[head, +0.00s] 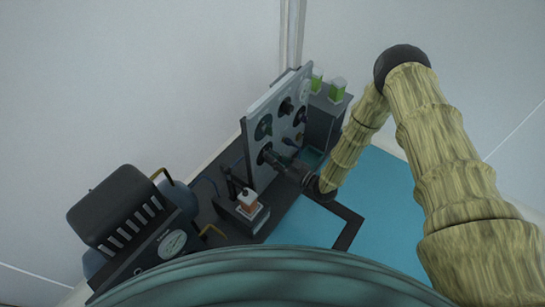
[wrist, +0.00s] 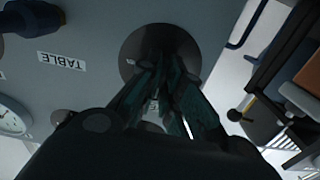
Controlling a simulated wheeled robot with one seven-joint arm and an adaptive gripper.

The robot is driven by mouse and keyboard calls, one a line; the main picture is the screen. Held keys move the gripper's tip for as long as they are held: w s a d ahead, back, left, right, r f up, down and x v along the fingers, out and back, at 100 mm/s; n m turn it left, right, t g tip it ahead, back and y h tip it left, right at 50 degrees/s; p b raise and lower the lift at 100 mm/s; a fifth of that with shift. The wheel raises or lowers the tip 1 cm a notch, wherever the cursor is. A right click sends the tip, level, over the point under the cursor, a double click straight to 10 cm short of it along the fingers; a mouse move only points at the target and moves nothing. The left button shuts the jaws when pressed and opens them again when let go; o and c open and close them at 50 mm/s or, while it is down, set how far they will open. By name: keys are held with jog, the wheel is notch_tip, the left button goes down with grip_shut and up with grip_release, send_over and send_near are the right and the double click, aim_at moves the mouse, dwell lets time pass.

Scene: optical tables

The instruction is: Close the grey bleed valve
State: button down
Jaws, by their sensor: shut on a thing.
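An upright grey panel (head: 254,130) carries several round knobs and stands on the dark bench. In the wrist view a dark grey round valve knob (wrist: 133,48) on the panel (wrist: 95,25) lies straight ahead, partly hidden by the fingers. No label for this knob can be read. My gripper (wrist: 165,68) has its fingers closed together on the knob's middle. In the head view my gripper (head: 272,157) reaches the panel's lower left knob from the right, and the fingertips are hard to make out.
A dark blue knob (wrist: 35,18), a "TABLE" label (wrist: 61,60) and a gauge (wrist: 12,120) share the panel. A black machine with a dial (head: 172,243) stands at left. The blue tabletop (head: 385,195) is clear at right.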

jog(key=shift+n, duration=0.3)
jog(key=c, duration=1.6)
grip_release()
jog(key=v, duration=1.2)
jog(key=shift+w, duration=0.1)
